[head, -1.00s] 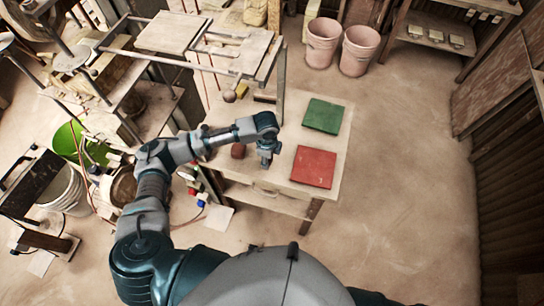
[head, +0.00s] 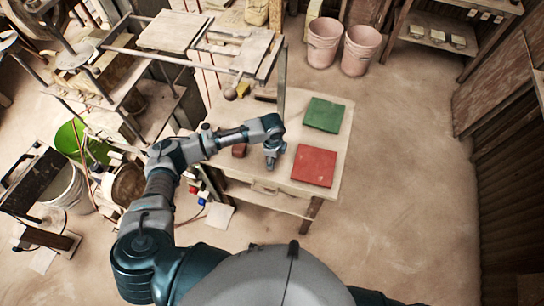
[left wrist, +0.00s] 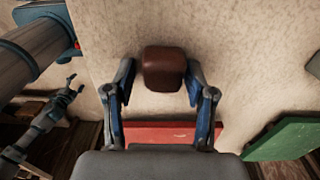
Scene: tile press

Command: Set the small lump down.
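A small brown-red lump (head: 239,150) rests on the wooden table, left of my left gripper. It also shows in the left wrist view (left wrist: 163,68) as a rounded block, beyond the fingertips. My left gripper (head: 271,163) points down over the table between the lump and the red mat. Its two blue fingers (left wrist: 160,88) are spread apart in the wrist view with nothing between them. My right gripper (left wrist: 76,86) shows small at the left of the wrist view, away from the table, its fingers apart and empty.
A red square mat (head: 314,166) lies right of my left gripper, with a green square mat (head: 324,114) behind it. A metal frame (head: 283,85) with a ball (head: 230,94) stands at the table's back left. Two pink buckets (head: 359,50) stand on the floor behind.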

